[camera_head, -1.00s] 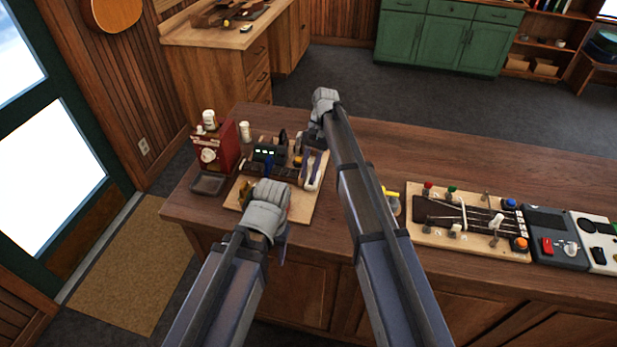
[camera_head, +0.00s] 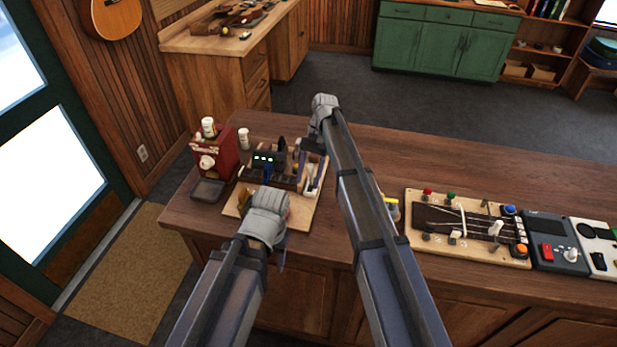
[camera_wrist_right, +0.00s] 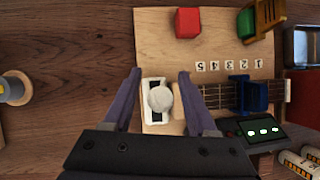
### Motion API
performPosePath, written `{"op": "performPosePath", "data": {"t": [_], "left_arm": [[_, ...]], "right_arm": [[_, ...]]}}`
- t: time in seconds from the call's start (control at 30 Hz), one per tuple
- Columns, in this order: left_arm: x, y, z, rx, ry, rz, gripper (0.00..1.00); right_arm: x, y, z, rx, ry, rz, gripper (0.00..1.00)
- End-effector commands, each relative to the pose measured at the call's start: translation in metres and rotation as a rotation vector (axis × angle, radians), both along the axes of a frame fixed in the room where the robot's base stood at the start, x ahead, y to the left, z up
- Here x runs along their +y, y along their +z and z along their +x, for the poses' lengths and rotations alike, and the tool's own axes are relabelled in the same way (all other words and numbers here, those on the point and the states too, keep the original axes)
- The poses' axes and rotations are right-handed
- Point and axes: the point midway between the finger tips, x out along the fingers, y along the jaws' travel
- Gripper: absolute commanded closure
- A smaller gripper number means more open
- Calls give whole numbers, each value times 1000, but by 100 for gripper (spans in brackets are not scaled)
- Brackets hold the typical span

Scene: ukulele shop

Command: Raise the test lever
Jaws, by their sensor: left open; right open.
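In the right wrist view, a round pale knob (camera_wrist_right: 160,98) stands on a white plate with a dark slot (camera_wrist_right: 153,84). It looks like the test lever. My right gripper (camera_wrist_right: 160,75) is open, with one finger on each side of the knob and plate. I cannot tell whether the fingers touch them. In the head view, the white plate (camera_head: 311,181) shows small at the right side of the wooden board (camera_head: 300,215), partly hidden by the gripper. My left gripper (camera_head: 265,222) is over the board's front left part; its fingers are mostly hidden.
A small fretted neck (camera_wrist_right: 217,96), a blue clamp (camera_wrist_right: 254,95) and a display with green lights (camera_wrist_right: 262,131) lie close to the right finger. Red (camera_wrist_right: 188,22) and green (camera_wrist_right: 246,22) blocks sit on the board. A red machine (camera_head: 218,155) stands left. Another control board (camera_head: 468,250) lies right.

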Motion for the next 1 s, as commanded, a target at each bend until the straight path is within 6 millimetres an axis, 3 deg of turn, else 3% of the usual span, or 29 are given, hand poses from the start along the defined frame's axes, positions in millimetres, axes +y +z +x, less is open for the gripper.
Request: {"op": "performPosePath", "data": {"t": [0.6, 1.0], "left_arm": [[0, 64, 0, 0, 9, -2, 42], [0, 67, 0, -1, 11, -2, 42]], "right_arm": [[-17, 64, 28, 0, -1, 0, 42], [-19, 67, 31, 0, 0, 0, 44]]}}
